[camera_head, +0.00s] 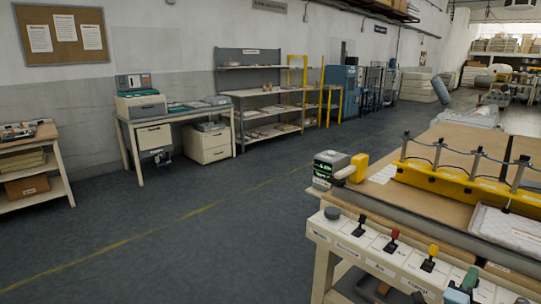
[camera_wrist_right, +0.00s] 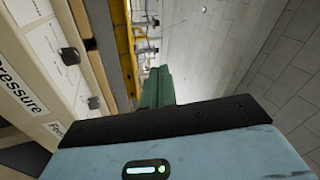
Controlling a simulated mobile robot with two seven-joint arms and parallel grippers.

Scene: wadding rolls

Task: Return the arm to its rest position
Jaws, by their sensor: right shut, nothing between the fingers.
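My right gripper (camera_head: 463,287) shows at the bottom right edge of the head view, with green fingers close to the front of the control panel. In the right wrist view its green fingers (camera_wrist_right: 158,88) are together, with nothing seen between them. The pale blue wrist housing with a small green light fills the bottom of that view. The rest of my right arm is mostly out of the head view. My left gripper is not in view.
The control panel (camera_head: 350,246) has coloured levers beside my right gripper; its labelled face (camera_wrist_right: 35,75) shows at left in the wrist view. Behind it, a yellow bar (camera_head: 455,183) crosses the brown table (camera_head: 430,150). A desk (camera_head: 180,115) and shelves stand along the wall. The floor at left is clear.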

